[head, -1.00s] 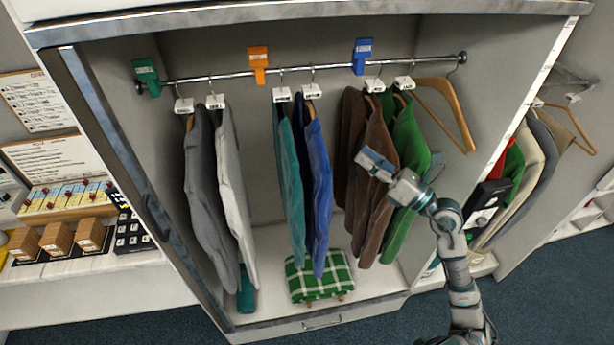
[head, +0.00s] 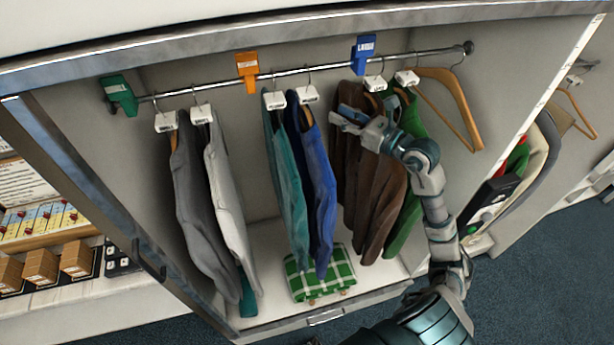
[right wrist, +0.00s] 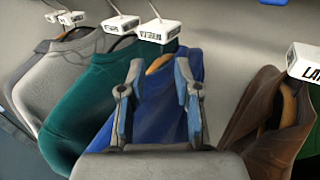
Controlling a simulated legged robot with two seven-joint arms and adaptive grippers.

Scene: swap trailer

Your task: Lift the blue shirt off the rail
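The blue shirt (head: 318,178) hangs on a wooden hanger from the metal rail (head: 290,73), with a white tag at its hook. A teal shirt (head: 285,180) hangs close on its left. My right gripper (head: 340,118) is just right of the blue shirt's upper part, in front of the brown garments. In the right wrist view the gripper (right wrist: 158,85) has its two fingers apart, with the blue shirt (right wrist: 158,118) and part of its wooden hanger showing between them. I cannot tell whether they touch it. My left gripper is not in view.
Grey and white shirts (head: 222,195) hang left. Brown (head: 385,205) and green (head: 408,225) garments and an empty wooden hanger (head: 460,105) are right. Green, orange and blue rail markers sit along the rail. A green checked cloth (head: 325,275) lies on the closet floor.

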